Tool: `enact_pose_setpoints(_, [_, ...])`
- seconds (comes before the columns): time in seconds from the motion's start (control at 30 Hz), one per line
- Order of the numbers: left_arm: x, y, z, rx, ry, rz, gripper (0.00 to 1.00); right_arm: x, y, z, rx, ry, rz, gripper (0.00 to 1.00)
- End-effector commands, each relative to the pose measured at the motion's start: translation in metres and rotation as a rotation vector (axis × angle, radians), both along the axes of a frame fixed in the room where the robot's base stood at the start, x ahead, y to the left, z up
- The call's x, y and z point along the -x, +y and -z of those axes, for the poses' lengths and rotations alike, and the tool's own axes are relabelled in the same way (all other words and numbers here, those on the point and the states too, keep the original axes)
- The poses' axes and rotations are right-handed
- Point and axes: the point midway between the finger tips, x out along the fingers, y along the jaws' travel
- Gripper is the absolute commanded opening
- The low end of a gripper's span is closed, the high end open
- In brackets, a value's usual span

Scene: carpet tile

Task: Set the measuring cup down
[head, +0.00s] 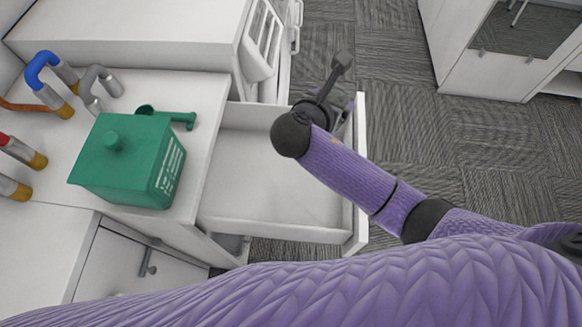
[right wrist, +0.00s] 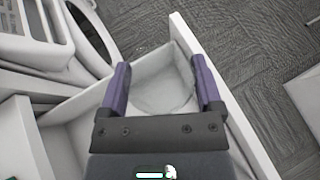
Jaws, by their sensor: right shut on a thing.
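My right gripper (head: 338,108) is over the far front corner of an open white drawer (head: 270,175). In the right wrist view its two purple fingers (right wrist: 161,78) stand apart, shut on a pale, see-through rounded thing, which I take as the measuring cup (right wrist: 163,92). The cup's outline is faint against the white drawer, and I cannot tell its height above the drawer floor. In the head view the cup is hidden behind my wrist and gripper. My left gripper is not in view.
A green box (head: 125,160) stands on the white counter left of the drawer, with a green long-handled piece (head: 175,117) behind it. Several bent pipes (head: 45,80) are at far left. The drawer looks empty. Carpet lies beyond its front panel (head: 360,150).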

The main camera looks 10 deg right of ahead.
Motion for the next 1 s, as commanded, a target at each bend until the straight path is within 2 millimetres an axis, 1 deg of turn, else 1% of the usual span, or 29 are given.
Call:
enact_pose_setpoints(0.03, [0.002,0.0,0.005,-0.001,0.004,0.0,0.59,0.01,0.004,0.022,-0.001,0.011,0.023,0.28])
enact_pose_setpoints(0.1, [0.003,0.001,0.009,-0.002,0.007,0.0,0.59,0.024,0.008,0.046,-0.003,0.009,0.05,0.28])
enact_pose_setpoints(0.2, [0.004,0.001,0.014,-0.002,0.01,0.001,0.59,0.04,0.013,0.071,-0.001,0.007,0.075,0.28])
enact_pose_setpoints(0.33, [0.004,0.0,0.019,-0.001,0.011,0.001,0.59,0.052,0.017,0.089,0.0,0.001,0.085,0.28])
enact_pose_setpoints(0.5, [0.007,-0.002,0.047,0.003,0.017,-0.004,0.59,0.053,0.017,0.136,0.002,0.001,0.087,0.28])
enact_pose_setpoints(0.67, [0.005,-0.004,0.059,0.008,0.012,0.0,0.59,0.053,0.017,0.157,0.002,-0.001,0.086,0.28])
enact_pose_setpoints(0.8, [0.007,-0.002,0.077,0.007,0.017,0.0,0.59,0.053,0.017,0.185,0.002,0.0,0.085,0.28])
enact_pose_setpoints(0.83, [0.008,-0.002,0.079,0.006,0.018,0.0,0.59,0.053,0.017,0.189,0.002,0.0,0.085,0.28])
enact_pose_setpoints(1.0, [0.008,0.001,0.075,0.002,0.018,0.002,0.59,0.052,0.018,0.185,0.0,-0.004,0.085,0.28])
